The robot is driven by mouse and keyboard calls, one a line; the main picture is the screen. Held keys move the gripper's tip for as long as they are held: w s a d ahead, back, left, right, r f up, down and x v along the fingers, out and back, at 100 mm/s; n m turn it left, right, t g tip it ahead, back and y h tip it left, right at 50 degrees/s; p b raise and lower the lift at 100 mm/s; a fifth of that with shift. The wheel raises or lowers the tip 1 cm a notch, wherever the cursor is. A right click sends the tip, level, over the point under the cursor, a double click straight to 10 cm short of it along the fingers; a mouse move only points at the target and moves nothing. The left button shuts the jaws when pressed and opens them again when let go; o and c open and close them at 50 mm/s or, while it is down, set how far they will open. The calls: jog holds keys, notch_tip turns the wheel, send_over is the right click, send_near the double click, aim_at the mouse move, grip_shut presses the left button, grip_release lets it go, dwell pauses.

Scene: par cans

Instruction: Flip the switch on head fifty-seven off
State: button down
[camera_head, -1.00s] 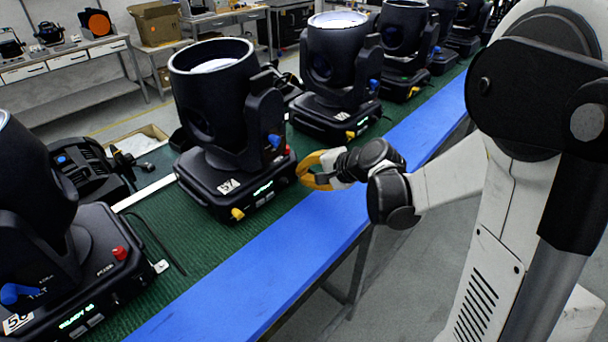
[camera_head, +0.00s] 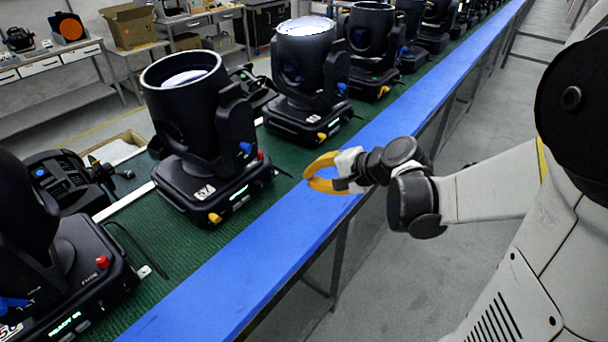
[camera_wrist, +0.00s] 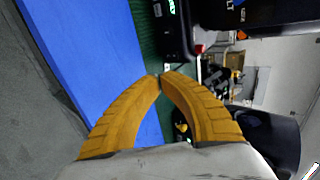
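Head fifty-seven (camera_head: 190,115) is a black moving-head light, upright on the green mat, with a "57" label (camera_head: 204,192) on its base. Its base has a lit green display (camera_head: 239,193), a yellow part (camera_head: 214,218) at the near corner and a small red part (camera_head: 260,154). I cannot make out its switch or that switch's position. My gripper (camera_head: 306,177) is right of the head, over the blue strip, apart from the base and holding nothing. In the wrist view its yellow fingers (camera_wrist: 160,76) meet at the tips.
A neighbouring head (camera_head: 70,260) with a red part stands at near left. Another head (camera_head: 308,80) stands behind, in a row of several. The blue strip (camera_head: 270,250) along the table edge is clear. A cardboard box (camera_head: 130,24) sits on a back bench.

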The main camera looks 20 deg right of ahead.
aim_at(272, 174)
jog(key=shift+s+r, duration=0.1)
dwell(0.3)
jog(key=m+g+p, duration=0.1)
jog(key=m, duration=0.5)
jog(key=a+m+g+h+p, duration=0.1)
jog(key=m, duration=0.5)
jog(key=a+r+m+g+p, duration=0.1)
jog(key=m, duration=0.5)
jog(key=shift+r+h, duration=0.1)
jog(key=shift+h, duration=0.3)
jog(key=b+x, duration=0.4)
jog(key=x, duration=0.6)
jog(key=w, duration=0.1)
jog(key=a, duration=0.1)
jog(key=w+b, duration=0.1)
jog(key=shift+w+a+f, duration=0.3)
jog(key=shift+w+f, duration=0.05)
jog(key=shift+w+a, duration=0.2)
jog(key=shift+w, duration=0.25)
